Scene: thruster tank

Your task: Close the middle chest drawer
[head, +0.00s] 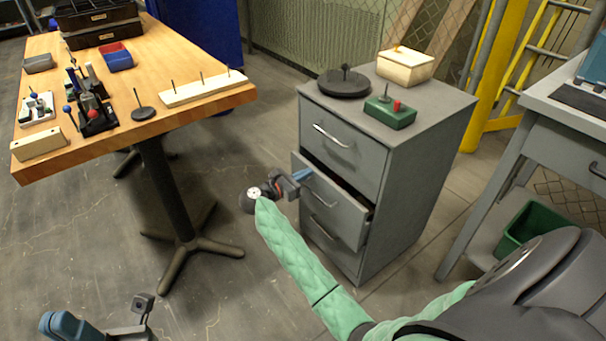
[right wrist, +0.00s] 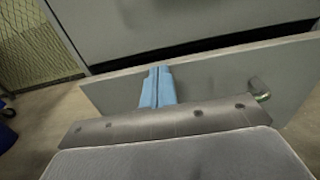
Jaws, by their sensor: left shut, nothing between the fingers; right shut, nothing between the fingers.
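The grey chest (head: 420,160) stands right of centre in the head view. Its middle drawer (head: 335,208) is partly pulled out, with a dark gap above its front. My right gripper (head: 303,175) is shut and empty at the drawer front, near its upper left part. In the right wrist view the blue fingertips (right wrist: 158,87) are together in front of the drawer front (right wrist: 205,75), and the drawer handle (right wrist: 259,88) is to their right. I cannot tell whether they touch the front. My left gripper (head: 143,303) is shut and empty, low at the left over the floor.
A black disc (head: 344,83), a cream box (head: 406,66) and a green block (head: 390,112) sit on the chest top. A wooden table (head: 190,60) with several parts is at the left. A grey bench (head: 560,110) and a green bin (head: 525,230) are at the right.

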